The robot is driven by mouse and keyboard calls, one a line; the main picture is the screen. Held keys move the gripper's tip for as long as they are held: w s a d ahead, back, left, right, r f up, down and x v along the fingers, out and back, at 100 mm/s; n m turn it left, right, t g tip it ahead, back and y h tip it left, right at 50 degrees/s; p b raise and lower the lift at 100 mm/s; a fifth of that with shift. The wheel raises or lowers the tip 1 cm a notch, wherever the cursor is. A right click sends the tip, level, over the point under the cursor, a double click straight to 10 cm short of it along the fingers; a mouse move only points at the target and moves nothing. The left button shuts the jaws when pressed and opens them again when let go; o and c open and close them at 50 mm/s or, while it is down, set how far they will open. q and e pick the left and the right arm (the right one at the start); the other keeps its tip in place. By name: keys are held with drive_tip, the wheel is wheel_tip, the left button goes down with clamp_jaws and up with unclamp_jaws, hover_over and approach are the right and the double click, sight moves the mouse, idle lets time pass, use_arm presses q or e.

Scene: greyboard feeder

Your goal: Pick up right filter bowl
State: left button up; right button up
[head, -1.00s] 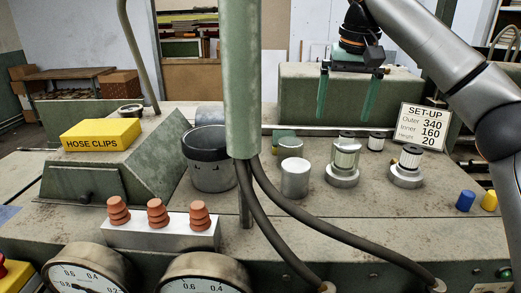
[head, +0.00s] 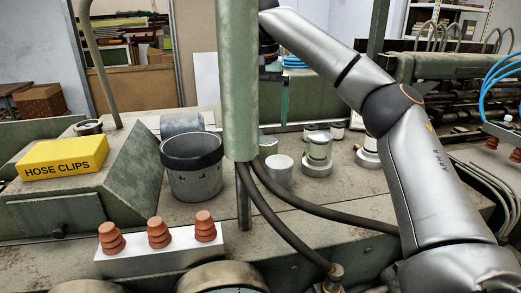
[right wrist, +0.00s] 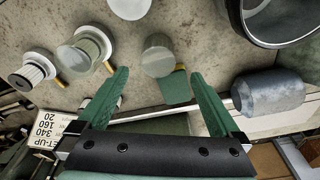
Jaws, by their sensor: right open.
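A filter unit with a clear bowl over a pale element (head: 318,152) stands on a round metal base; it also shows in the right wrist view (right wrist: 85,46). To its right a bare white pleated filter (right wrist: 37,67) stands on a similar base, partly behind my arm in the head view. A grey-green cup-like cylinder (right wrist: 158,54) stands beside a small green block (right wrist: 175,88); I cannot tell whether it is the right filter bowl. My right gripper (right wrist: 160,76) is open and empty, its fingertips on either side of this cylinder in the picture, apparently above it. My left gripper is out of view.
A green post (head: 240,80) with black hoses stands in front. A dark-rimmed pot (head: 193,165), plain metal cylinder (head: 279,171) and lying grey cylinder (right wrist: 268,92) are nearby. The yellow hose clips box (head: 62,157) is left. Terracotta stacks stand on a white block (head: 160,252).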

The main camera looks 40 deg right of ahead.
sight(265, 141)
drive_tip(key=shift+w+d+f, duration=0.1)
drive_tip(key=shift+d+f, duration=0.15)
drive_tip(key=shift+f, duration=1.45)
drive_tip(key=shift+w+d+f, duration=0.15)
drive_tip(key=shift+d+f, duration=0.1)
drive_tip(key=shift+f, duration=1.45)
drive_tip(key=shift+w+d+f, duration=0.1)
drive_tip(key=shift+d+f, duration=0.15)
drive_tip(key=shift+f, duration=1.45)
drive_tip(key=c, duration=1.3)
drive_tip(key=shift+r, duration=0.1)
